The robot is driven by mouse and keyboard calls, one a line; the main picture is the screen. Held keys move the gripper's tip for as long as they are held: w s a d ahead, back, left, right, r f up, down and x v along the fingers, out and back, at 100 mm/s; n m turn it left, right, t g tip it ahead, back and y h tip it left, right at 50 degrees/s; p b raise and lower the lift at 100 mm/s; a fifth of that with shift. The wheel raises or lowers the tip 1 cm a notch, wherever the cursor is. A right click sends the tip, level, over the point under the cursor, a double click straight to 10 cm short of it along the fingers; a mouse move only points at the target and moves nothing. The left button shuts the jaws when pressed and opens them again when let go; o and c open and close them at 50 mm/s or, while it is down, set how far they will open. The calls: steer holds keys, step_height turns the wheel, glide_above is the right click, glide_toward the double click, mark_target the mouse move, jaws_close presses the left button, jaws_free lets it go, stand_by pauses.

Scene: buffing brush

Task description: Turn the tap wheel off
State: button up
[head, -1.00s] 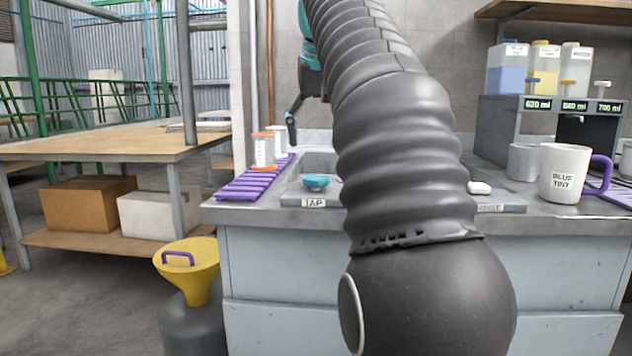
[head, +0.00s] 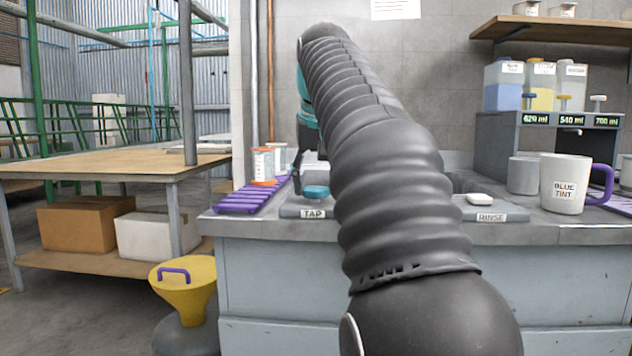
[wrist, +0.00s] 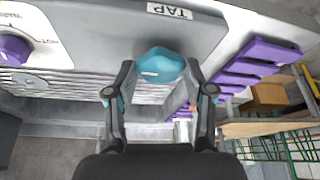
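The tap wheel (head: 316,192) is a small teal knob on the grey counter edge, above the TAP label (head: 312,213). In the wrist view the tap wheel (wrist: 161,66) lies ahead, between the tips of my gripper (wrist: 160,70). Whether a finger touches the wheel I cannot tell. In the head view my gripper (head: 298,186) is down at the wheel's left side, partly hidden by my arm.
A purple rack (head: 245,200) and an orange-lidded jar (head: 263,166) stand left of the wheel. A purple knob (wrist: 14,49) shows in the wrist view.

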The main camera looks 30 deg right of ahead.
steer(key=c, duration=0.5)
steer(key=m+p, duration=0.2)
steer(key=m+g+h+p, duration=0.1)
steer(key=shift+a+r+m+p, duration=0.15)
steer(key=shift+r+m+p, duration=0.1)
steer(key=shift+m+p, duration=0.1)
steer(key=m+g+h+p, duration=0.1)
steer(key=m+p, duration=0.3)
steer(key=shift+w, duration=0.2)
steer(key=m+g+p, duration=0.1)
steer(key=m, duration=0.1)
steer(key=m+h, duration=0.1)
steer(key=m, duration=0.2)
steer(key=shift+w+f+g+p, duration=0.15)
steer(key=shift+f+g+p, duration=0.05)
steer(key=shift+g+p, duration=0.2)
steer(key=shift+w+m+g, duration=0.1)
steer(key=shift+m+g, duration=0.9)
steer(key=shift+m, duration=1.55)
